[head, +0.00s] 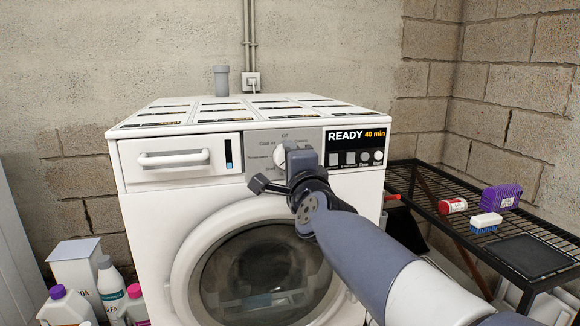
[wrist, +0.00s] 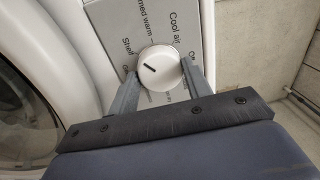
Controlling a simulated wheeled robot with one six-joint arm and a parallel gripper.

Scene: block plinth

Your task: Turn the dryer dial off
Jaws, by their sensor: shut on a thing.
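The dryer (head: 160,215) is a white front-loader with a grey dial panel (head: 266,143) in the middle of its top front. The white round dial (head: 279,156) is partly hidden behind my gripper (head: 287,160) in the head view. In the wrist view the dial (wrist: 158,75) sits between the two grey fingers of my gripper (wrist: 159,82), which are shut on its sides. A short dark mark on the dial slants to the upper left there. Printed words around it include "Cool air" and "Shelf"; some labels are cut off by the fingers. "Off" is printed above the dial in the head view.
A display (head: 356,146) right of the panel reads "READY 40 min". A drawer (head: 180,160) is at the left. A black wire rack (head: 430,195) at the right holds a brush (head: 486,221) and a purple container (head: 501,197). Bottles (head: 110,285) stand at lower left.

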